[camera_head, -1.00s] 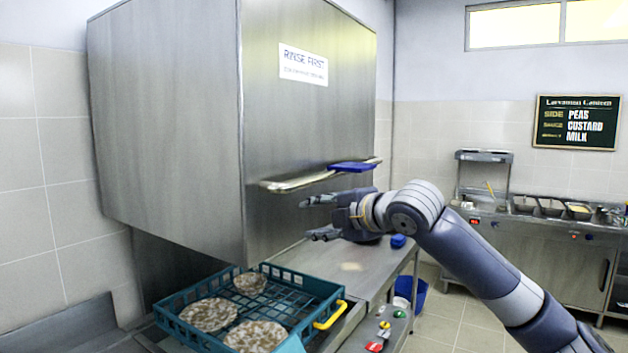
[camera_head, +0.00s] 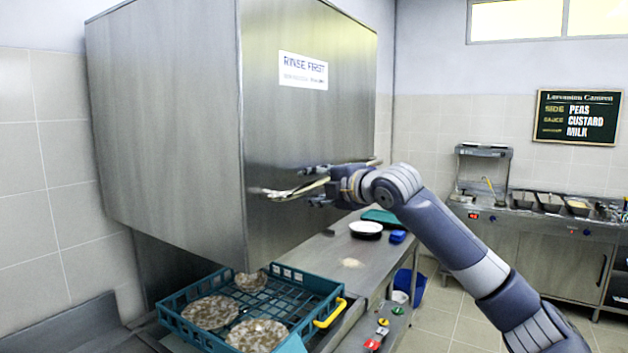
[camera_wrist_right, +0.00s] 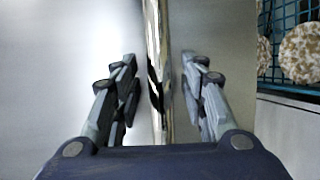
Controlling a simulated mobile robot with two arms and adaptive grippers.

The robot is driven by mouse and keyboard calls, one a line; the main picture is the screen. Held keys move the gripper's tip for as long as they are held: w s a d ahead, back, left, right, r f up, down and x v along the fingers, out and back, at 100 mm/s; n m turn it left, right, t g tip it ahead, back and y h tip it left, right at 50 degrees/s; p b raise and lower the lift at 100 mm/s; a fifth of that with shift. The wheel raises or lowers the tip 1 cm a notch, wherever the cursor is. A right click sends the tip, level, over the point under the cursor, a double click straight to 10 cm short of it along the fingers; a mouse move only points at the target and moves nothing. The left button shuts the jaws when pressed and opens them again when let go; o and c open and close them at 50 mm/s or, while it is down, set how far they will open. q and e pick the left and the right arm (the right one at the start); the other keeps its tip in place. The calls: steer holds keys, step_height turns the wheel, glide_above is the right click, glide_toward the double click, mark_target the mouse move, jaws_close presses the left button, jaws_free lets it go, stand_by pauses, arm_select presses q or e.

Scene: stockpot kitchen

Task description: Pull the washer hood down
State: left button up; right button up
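The washer hood (camera_head: 170,120) is a large steel box, raised above the teal dish rack with a gap under it. A pale handle bar (camera_head: 283,193) runs along the lower part of its front face. My right gripper (camera_head: 320,185) is at this bar, covering its middle part. In the right wrist view the bar (camera_wrist_right: 156,70) stands between the two fingers of my right gripper (camera_wrist_right: 158,85). The fingers are apart, with a gap visible on both sides of the bar. My left gripper is not in view.
The teal rack (camera_head: 338,290) with several soiled plates sits below the hood. A steel counter (camera_head: 330,255) extends right, with a white plate (camera_head: 366,228), a teal tray (camera_head: 385,219) and a blue item (camera_head: 397,237). A blue bucket (camera_head: 417,290) stands on the floor.

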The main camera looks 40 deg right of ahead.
steer(key=shift+w, duration=0.3)
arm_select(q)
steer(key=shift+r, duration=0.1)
arm_select(e)
steer(key=shift+f, duration=0.1)
